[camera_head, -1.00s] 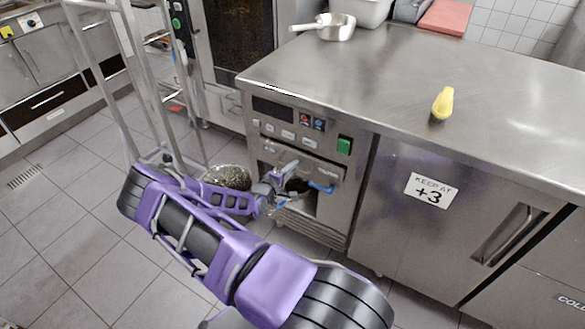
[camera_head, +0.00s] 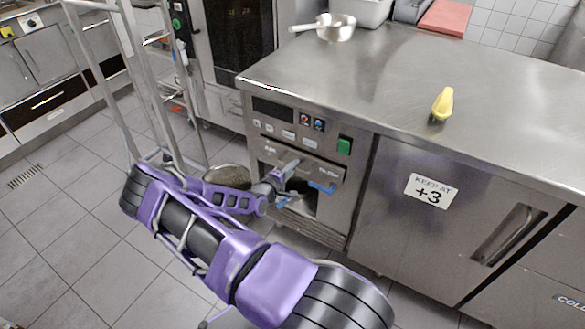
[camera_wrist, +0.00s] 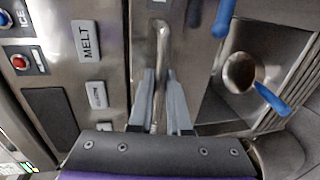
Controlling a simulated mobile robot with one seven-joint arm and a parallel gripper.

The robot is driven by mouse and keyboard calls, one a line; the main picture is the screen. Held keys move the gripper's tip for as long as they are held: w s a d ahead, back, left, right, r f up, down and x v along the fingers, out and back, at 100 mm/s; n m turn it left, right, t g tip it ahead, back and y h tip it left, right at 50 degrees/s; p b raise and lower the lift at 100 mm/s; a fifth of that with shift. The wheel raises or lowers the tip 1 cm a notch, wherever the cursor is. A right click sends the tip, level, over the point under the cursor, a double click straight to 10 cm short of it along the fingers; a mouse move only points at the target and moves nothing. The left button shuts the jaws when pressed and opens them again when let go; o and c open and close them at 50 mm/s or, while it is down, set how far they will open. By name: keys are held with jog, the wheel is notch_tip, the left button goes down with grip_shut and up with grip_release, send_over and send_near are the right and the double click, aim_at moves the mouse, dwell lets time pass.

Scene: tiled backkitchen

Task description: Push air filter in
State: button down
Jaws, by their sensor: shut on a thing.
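The front of a steel machine (camera_head: 300,145) is built into the counter. A slim metal bar handle (camera_wrist: 162,45) stands out from its front in the wrist view. My gripper (camera_wrist: 161,85) is closed around this bar, with one grey finger on each side; in the head view my gripper (camera_head: 287,170) is at the machine front. I cannot tell for certain whether the bar belongs to the air filter. A blue handle (camera_head: 322,188) sits to the right of my gripper, beside an open recess (camera_head: 303,206). My gripper partly hides the area around the bar.
A control panel with buttons (camera_wrist: 88,60) is left of the bar in the wrist view. A metal cup-like part (camera_wrist: 238,72) sits in the recess. A rack (camera_head: 125,75) stands at left. The countertop (camera_head: 400,65) carries a pan (camera_head: 337,27) and a yellow object (camera_head: 443,103).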

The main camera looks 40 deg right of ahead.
jog(key=shift+w+d+r, duration=0.1)
jog(key=shift+w+d, duration=0.15)
jog(key=shift+d, duration=0.3)
jog(key=shift+w+d, duration=0.2)
jog(key=shift+d, duration=0.3)
jog(key=c, duration=0.9)
grip_release()
jog(key=shift+o, duration=0.2)
jog(key=p+v, duration=0.2)
jog(key=v, duration=1.5)
jog(key=shift+a+p, duration=0.2)
jog(key=shift+p, duration=0.15)
jog(key=shift+s, duration=0.15)
